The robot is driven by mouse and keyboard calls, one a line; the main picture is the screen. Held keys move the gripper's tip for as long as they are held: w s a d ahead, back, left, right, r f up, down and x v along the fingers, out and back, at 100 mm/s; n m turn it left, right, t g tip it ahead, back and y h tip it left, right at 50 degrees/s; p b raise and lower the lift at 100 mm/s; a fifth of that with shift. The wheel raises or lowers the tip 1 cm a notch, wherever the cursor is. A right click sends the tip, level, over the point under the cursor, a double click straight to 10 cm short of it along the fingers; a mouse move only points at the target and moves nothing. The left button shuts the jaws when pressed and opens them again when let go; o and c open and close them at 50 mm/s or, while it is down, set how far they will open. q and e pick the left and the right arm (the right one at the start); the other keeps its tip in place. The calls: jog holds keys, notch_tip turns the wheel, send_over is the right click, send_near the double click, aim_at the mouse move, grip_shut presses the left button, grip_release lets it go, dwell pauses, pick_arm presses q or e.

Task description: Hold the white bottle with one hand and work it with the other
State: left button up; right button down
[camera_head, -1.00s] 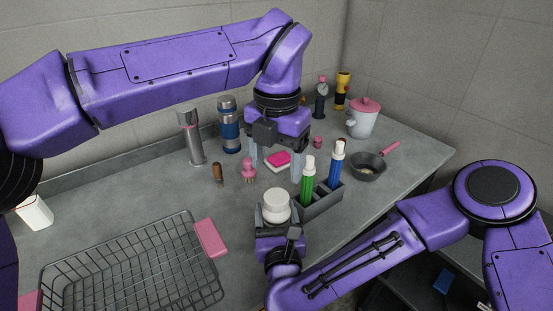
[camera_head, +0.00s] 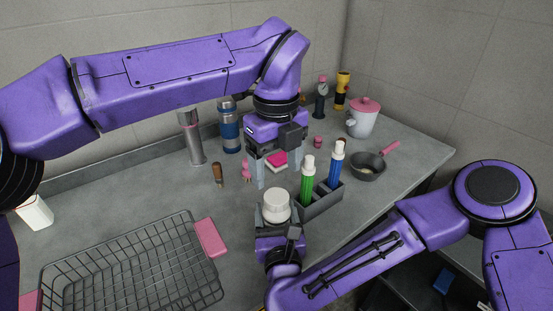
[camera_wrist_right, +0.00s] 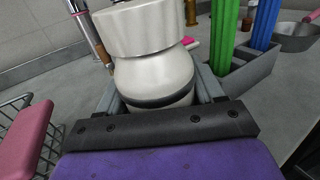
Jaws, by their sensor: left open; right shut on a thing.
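The white bottle (camera_head: 276,208) stands upright with a wide white cap, near the front of the counter. In the right wrist view the bottle (camera_wrist_right: 155,75) shows its cap, its rounded body and a dark band low down. My right gripper (camera_head: 276,217) is shut on the bottle's body, one finger on each side. My left gripper (camera_head: 272,174) is open and points down, just above and behind the bottle. Its fingers are apart from the cap, with nothing between them that I can tell.
A grey caddy (camera_head: 322,204) with a green bottle (camera_head: 307,181) and a blue bottle (camera_head: 335,166) stands close right of the white bottle. A wire basket (camera_head: 130,262) lies at front left. A pan (camera_head: 368,167) and a white pot (camera_head: 362,122) stand at right.

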aim_at(276, 196)
pick_arm(q)
notch_tip(276, 196, down, 7)
jog(key=shift+r, duration=0.1)
dwell(0.3)
jog(key=c, duration=1.1)
jog(key=m, duration=0.3)
jog(key=shift+m, duration=0.3)
jog(key=m, duration=1.1)
jog(key=shift+m, duration=0.4)
jog(key=m, duration=0.6)
jog(key=shift+m, duration=0.4)
jog(key=o, duration=1.2)
